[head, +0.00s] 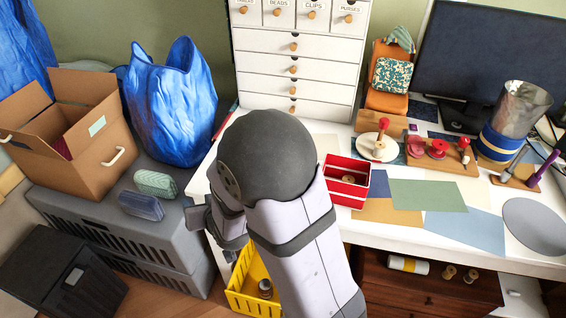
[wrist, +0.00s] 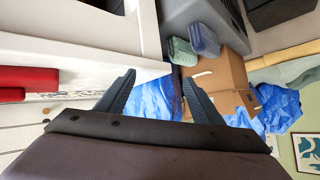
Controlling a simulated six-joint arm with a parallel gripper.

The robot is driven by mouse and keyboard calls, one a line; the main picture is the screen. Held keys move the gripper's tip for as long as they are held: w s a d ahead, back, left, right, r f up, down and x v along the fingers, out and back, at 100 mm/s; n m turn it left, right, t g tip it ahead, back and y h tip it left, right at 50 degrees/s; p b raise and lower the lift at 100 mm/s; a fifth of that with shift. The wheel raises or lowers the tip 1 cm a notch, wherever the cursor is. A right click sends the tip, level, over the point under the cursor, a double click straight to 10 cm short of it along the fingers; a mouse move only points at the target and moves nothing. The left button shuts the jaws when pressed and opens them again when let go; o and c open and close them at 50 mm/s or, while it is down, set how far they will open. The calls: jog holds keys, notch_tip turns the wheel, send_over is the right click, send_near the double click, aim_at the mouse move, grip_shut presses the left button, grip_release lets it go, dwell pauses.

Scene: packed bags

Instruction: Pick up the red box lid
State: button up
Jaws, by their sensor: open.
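A red box (head: 347,182) with a pale stripe stands open-topped on the white desk, just right of my arm in the head view. A small round wooden thing shows inside it. I cannot make out a separate lid for certain; part of the desk is hidden behind my arm. In the wrist view red pieces (wrist: 28,78) show at the left edge, cut off by the frame; I cannot tell whether they are box or lid. My gripper (wrist: 158,88) is open and empty, left of the red box and near the desk's left edge in the head view (head: 217,222).
A white drawer unit (head: 268,87) stands at the back of the desk. A yellow basket (head: 251,283) is below the desk edge. A grey crate (head: 125,235) at left bears a cardboard box (head: 90,150) and blue bag (head: 170,110). Coloured sheets (head: 428,195) lie right of the red box.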

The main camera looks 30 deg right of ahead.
jog(key=d+m+h, duration=0.1)
jog(key=d+h, duration=0.1)
jog(key=d, duration=0.1)
jog(key=d+m+t+h+p, duration=0.1)
jog(key=d+m+h, duration=0.1)
jog(key=d, duration=0.1)
jog(key=d+m+t+h, duration=0.1)
jog(key=d+h, duration=0.1)
jog(key=d, duration=0.1)
jog(key=shift+w+r, duration=0.1)
jog(key=shift+r, duration=0.1)
jog(key=s+d+h, duration=0.2)
jog(key=s+d+m+h, duration=0.1)
jog(key=s+d+h, duration=0.1)
jog(key=d, duration=0.1)
jog(key=s+d+f+m+h+b, duration=0.1)
jog(key=s+d+h, duration=0.1)
jog(key=d, duration=0.1)
jog(key=shift+s+d+f+g, duration=0.1)
jog(key=shift+s+d+g, duration=0.1)
jog(key=shift+g, duration=0.1)
jog(key=shift+s+d+h, duration=0.35)
jog(key=shift+s+h, duration=0.05)
jog(key=shift+h, duration=0.1)
jog(key=shift+p+x, duration=0.6)
jog(key=shift+x, duration=3.05)
jog(key=c, duration=1.2)
